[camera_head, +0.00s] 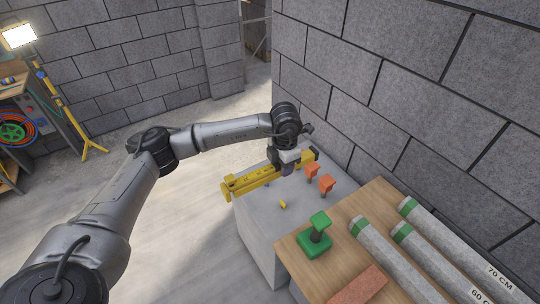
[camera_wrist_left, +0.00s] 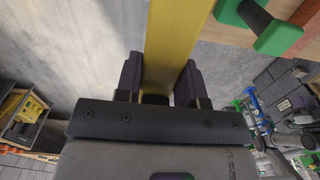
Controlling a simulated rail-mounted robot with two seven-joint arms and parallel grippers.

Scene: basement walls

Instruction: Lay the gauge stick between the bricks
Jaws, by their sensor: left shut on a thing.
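The yellow gauge stick (camera_head: 250,181) is long and straight, with dark marks along its side. My left gripper (camera_head: 288,168) is shut on it and holds it across the grey-white block (camera_head: 300,208). Whether the stick touches the block is unclear. In the left wrist view the stick (camera_wrist_left: 175,40) runs up from between the fingers of the gripper (camera_wrist_left: 160,85). A flat reddish brick (camera_head: 362,286) lies on the wooden board at the front. Two small orange pieces (camera_head: 312,171) (camera_head: 326,184) stand on the block beside the gripper. My right gripper is not in view.
A small yellow piece (camera_head: 283,204) lies on the block. A block wall (camera_head: 420,90) rises close behind.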

